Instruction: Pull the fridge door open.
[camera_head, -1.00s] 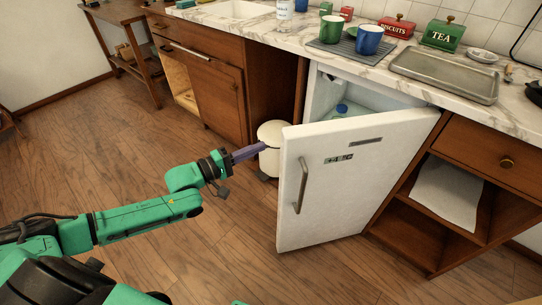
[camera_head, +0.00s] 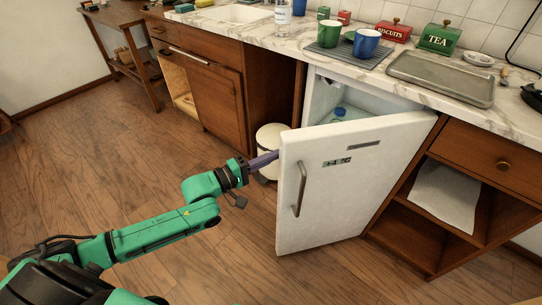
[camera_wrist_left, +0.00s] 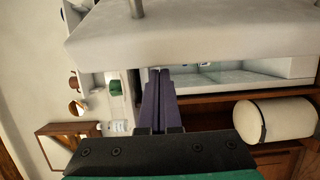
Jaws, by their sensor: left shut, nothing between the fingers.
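The white fridge door (camera_head: 345,200) stands partly open, swung out from the fridge under the counter. Its metal handle (camera_head: 301,186) is on the front face near the left edge. My left gripper (camera_head: 264,160) is shut and empty, its purple fingers at the door's free left edge, with the tips close to or just behind it. In the left wrist view the shut fingers (camera_wrist_left: 158,98) point past the door's edge (camera_wrist_left: 200,35) toward the fridge interior (camera_wrist_left: 240,78). Whether they touch the door cannot be told. My right gripper is not in view.
A white bin (camera_head: 270,138) stands just behind the left gripper. The marble counter (camera_head: 270,45) above holds a metal tray (camera_head: 442,78), a green mug (camera_head: 329,33) and a blue mug (camera_head: 366,43). The wooden floor (camera_head: 120,170) left of the door is clear.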

